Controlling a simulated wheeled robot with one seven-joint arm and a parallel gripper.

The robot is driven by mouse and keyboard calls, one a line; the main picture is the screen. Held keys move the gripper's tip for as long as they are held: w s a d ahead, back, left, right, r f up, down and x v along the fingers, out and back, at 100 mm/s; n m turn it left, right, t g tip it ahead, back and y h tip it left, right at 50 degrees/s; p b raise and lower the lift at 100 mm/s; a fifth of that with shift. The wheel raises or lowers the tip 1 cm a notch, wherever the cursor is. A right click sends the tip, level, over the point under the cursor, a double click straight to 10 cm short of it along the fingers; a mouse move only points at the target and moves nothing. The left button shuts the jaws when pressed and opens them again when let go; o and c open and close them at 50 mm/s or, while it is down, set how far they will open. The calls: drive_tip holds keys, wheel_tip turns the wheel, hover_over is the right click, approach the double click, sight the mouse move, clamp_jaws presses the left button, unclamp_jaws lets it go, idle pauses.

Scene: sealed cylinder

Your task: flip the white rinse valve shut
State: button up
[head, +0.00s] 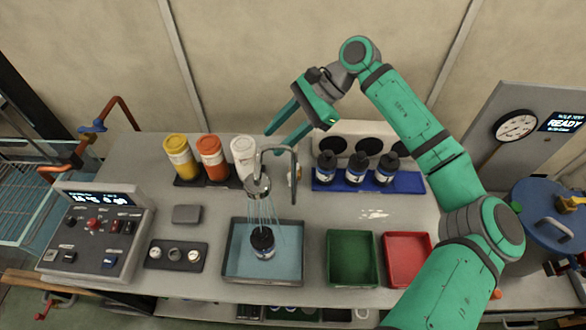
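The rinse tap (293,165) is a grey bent pipe at the back of the bench, ending in a shower head (257,187). Thin streams run from the head onto a dark bottle (262,243) in the blue-grey basin (232,272). A small whitish part beside the pipe (298,173) may be the white rinse valve; it is too small to tell its lever position. My gripper (272,142) is above and behind the tap, pointing down and left. Its two green fingers are apart with nothing between them. It seems clear of the tap, though the gap is hard to judge.
Yellow (181,160), orange (212,158) and white (243,155) bottles stand left of the tap. Dark bottles on a blue rack (405,182) stand right. Green (352,260) and red (408,262) trays lie in front. A control panel (98,235) is at left.

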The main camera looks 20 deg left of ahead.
drive_tip(key=w+d+f+n+t+h, duration=0.1)
drive_tip(key=w+d+f+h, duration=0.1)
drive_tip(key=w+d+h, duration=0.3)
drive_tip(key=x, duration=0.3)
drive_tip(key=s+x, duration=0.1)
drive_tip(key=x, duration=0.3)
drive_tip(key=d+x, duration=0.1)
drive_tip(key=x, duration=0.3)
drive_tip(key=shift+s, duration=0.2)
drive_tip(key=shift+r, duration=0.1)
drive_tip(key=shift+c, duration=0.4)
drive_tip(key=shift+y, duration=0.3)
clamp_jaws()
